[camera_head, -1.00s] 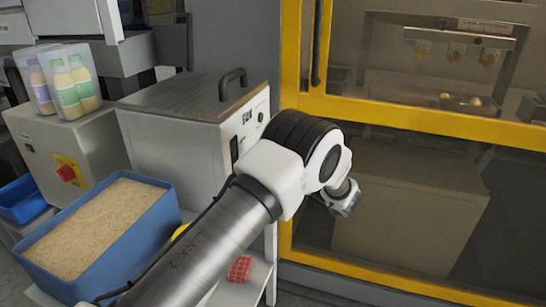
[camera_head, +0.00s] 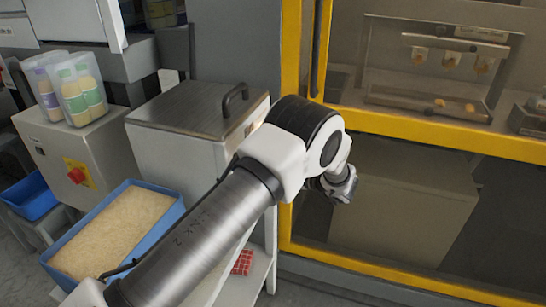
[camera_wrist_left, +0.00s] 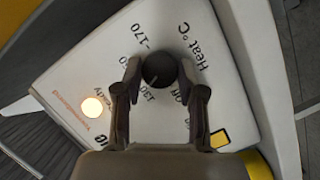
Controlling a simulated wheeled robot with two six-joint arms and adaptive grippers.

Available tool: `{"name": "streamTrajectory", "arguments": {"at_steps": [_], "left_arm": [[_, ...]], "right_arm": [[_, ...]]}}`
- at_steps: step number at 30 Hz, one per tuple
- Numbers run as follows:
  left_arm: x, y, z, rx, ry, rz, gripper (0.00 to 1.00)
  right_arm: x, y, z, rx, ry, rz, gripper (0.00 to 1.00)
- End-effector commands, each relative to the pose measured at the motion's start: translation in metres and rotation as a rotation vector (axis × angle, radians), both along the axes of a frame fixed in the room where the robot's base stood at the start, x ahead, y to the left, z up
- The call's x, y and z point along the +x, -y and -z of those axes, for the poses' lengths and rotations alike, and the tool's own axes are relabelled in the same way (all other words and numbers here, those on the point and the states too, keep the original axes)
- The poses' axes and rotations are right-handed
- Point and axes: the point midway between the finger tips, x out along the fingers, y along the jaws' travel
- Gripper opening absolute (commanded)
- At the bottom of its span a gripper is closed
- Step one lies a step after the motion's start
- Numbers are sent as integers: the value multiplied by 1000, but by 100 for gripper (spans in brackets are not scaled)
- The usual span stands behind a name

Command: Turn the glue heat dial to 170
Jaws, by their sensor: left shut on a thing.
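In the left wrist view, the black round glue heat dial (camera_wrist_left: 159,68) sits on a white panel (camera_wrist_left: 85,60) marked "Heat °C", with Off, 130 and 170 legible around it. A thin pale mark on the dial points down toward the 130 side. My left gripper (camera_wrist_left: 160,78) is shut on the dial, one finger on each side. In the head view, my left arm crosses in front of the grey glue unit (camera_head: 178,150) with a handled lid; its gripper and the dial are hidden there. My right gripper is not in view.
A lit round lamp (camera_wrist_left: 92,107) is on the panel. A yellow-framed machine (camera_head: 430,130) stands at the right, close to my arm. At the left are a blue bin of granules (camera_head: 60,285), bottles (camera_head: 80,90) and a box with a red switch (camera_head: 50,150).

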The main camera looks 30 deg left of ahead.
Motion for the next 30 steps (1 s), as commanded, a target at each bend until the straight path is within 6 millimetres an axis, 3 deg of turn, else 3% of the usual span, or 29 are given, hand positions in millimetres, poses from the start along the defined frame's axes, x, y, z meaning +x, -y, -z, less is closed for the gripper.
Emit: {"name": "streamTrajectory", "arguments": {"at_steps": [3,15,30], "left_arm": [[0,-1,-5,-27,-104,-1,5],[1,-1,-5,-115,-473,-1,5],[4,-2,-2,-228,-932,-2,5]], "right_arm": [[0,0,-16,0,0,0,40],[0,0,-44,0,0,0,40],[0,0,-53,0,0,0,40]]}}
